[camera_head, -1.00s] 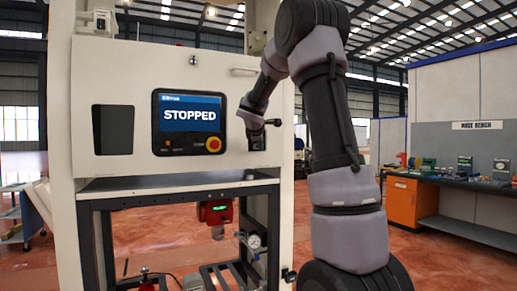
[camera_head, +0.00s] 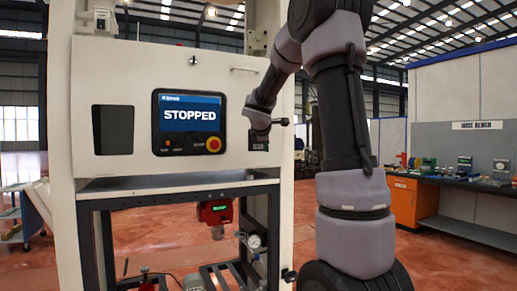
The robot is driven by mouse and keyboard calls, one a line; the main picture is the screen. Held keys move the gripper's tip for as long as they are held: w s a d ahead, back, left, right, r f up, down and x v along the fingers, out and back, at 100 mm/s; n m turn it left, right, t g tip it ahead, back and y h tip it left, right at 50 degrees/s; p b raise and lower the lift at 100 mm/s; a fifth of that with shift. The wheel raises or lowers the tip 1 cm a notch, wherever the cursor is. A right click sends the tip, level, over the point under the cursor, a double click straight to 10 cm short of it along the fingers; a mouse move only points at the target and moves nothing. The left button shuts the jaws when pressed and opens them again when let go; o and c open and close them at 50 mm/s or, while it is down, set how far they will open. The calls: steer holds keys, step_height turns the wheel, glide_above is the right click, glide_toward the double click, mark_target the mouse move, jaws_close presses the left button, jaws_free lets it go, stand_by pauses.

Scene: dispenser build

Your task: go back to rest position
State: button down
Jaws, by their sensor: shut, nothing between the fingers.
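My arm rises on the right of the head view and bends over toward the machine front. My gripper (camera_head: 277,123) is in front of the right part of the white machine panel (camera_head: 130,75), near a small dark switch plate (camera_head: 257,140). It is shut and small in the picture, and I see nothing held in it. I cannot tell its exact distance from the panel. The control screen (camera_head: 188,115) on the panel reads STOPPED, with a red and yellow stop button (camera_head: 213,145) at its lower right.
Below the panel is an open bay with a metal shelf (camera_head: 180,182), a red device (camera_head: 216,211) and a pressure gauge (camera_head: 254,241). A workbench with an orange cabinet (camera_head: 403,202) stands at the right. Open red floor lies between.

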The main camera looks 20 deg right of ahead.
steer(key=shift+s, duration=0.1)
stand_by(0.3)
steer(key=s+a+f+m+g+y, duration=0.1)
steer(key=s+a+m, duration=0.4)
steer(key=s, duration=0.6)
steer(key=s+a+f+m+y, duration=0.2)
steer(key=s+a+m+y, duration=0.2)
steer(key=s, duration=0.8)
steer(key=s+a+f+m+g+y, duration=0.1)
steer(key=s+a+f+m+y, duration=0.1)
steer(key=s+a+m, duration=0.6)
steer(key=s+y, duration=0.1)
steer(key=s, duration=0.2)
steer(key=shift+s+a+f+g, duration=0.2)
steer(key=shift+s+g, duration=0.1)
